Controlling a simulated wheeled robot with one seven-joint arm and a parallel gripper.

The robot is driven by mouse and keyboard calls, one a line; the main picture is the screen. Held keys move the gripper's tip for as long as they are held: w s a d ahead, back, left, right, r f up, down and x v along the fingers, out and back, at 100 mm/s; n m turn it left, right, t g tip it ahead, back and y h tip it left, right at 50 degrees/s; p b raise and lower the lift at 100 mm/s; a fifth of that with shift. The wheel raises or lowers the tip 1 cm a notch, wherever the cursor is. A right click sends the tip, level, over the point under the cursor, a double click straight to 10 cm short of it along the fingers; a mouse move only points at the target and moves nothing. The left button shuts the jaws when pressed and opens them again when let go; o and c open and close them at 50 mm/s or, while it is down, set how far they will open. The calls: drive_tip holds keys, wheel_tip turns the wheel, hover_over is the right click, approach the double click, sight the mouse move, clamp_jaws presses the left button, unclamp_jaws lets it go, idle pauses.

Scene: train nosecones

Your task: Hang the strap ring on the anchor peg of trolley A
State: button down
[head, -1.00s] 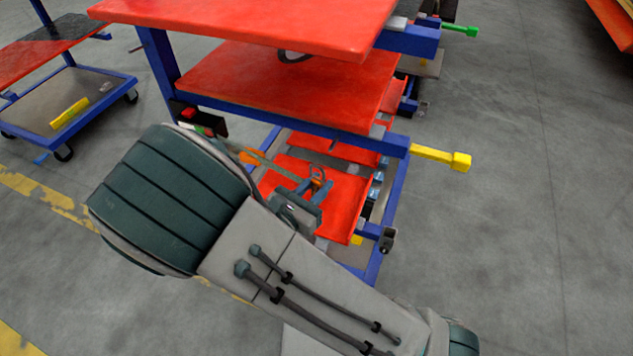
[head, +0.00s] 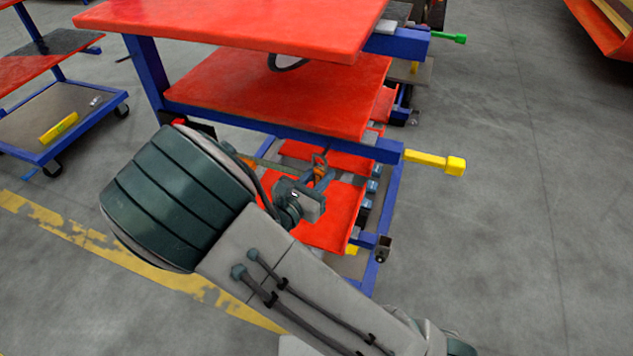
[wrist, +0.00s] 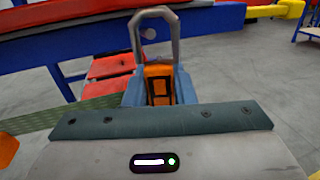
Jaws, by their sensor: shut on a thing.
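My gripper (head: 318,178) is shut on the orange strap end (wrist: 158,85), seen between its blue-grey fingers in the wrist view. The grey metal strap ring (wrist: 137,38) stands up beyond the fingertips and looks empty. It shows small in the head view (head: 319,160). An olive strap (wrist: 60,117) runs off to the left. A yellow peg (head: 435,161) sticks out right from the near blue-and-red trolley (head: 270,128); it also shows at upper right in the wrist view (wrist: 272,12). The ring is left of this peg and apart from it. I see no letter marking trolley A.
Red shelves (head: 280,85) overhang the space behind my gripper. A green peg (head: 447,38) sticks out from a trolley farther back. Another trolley (head: 60,115) stands at left. The grey floor right of the yellow peg is clear.

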drive_tip(key=shift+b+x, duration=0.35)
drive_tip(key=shift+x, duration=0.65)
drive_tip(key=shift+w+f, duration=0.5)
drive_tip(key=shift+w, duration=0.2)
drive_tip(key=c, duration=1.1)
unclamp_jaws()
